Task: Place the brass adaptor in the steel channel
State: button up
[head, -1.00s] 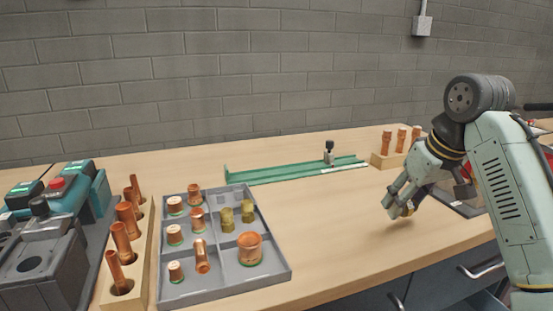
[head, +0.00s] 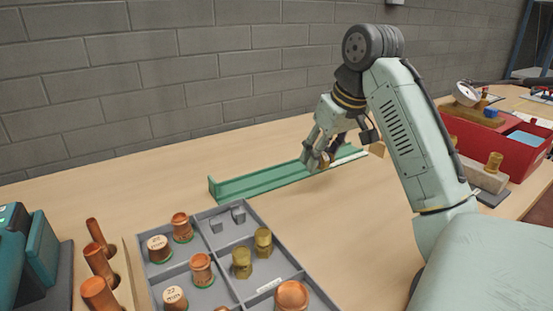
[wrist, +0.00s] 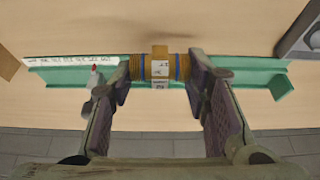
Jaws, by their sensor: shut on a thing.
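My gripper (wrist: 160,72) is shut on the brass adaptor (wrist: 160,54), a short brass piece with blue rings and a white label, held crosswise between the fingertips. In the wrist view it lies over the green channel (wrist: 262,73), roughly lined up with its length. In the head view my gripper (head: 322,162) is at the right part of the channel (head: 240,188), and the adaptor (head: 325,160) is mostly hidden by the fingers. I cannot tell whether the adaptor touches the channel floor.
A grey compartment tray (head: 262,205) with copper and brass fittings stands in front of the channel. A wooden rack (head: 135,285) with copper pieces is at the left. A red bin (head: 505,150) stands at the right. A white marked strip (wrist: 75,59) lies along the channel's left part.

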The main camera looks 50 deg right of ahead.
jog(key=w, duration=0.3)
jog(key=w+a+p, duration=0.1)
jog(key=w, duration=0.2)
jog(key=w+a, duration=0.1)
jog(key=w, duration=0.2)
jog(key=shift+w+a+f+p, duration=0.15)
jog(key=shift+w+f+p, duration=0.15)
jog(key=shift+f, duration=0.1)
jog(key=shift+a+p+x, duration=0.2)
jog(key=shift+x, duration=0.75)
jog(key=shift+a+p+x, duration=0.15)
jog(key=shift+x, duration=0.8)
jog(key=shift+f, duration=0.1)
jog(key=o, duration=1.3)
jog(key=shift+s, duration=0.1)
jog(key=v, duration=1.2)
jog(key=shift+b, duration=0.35)
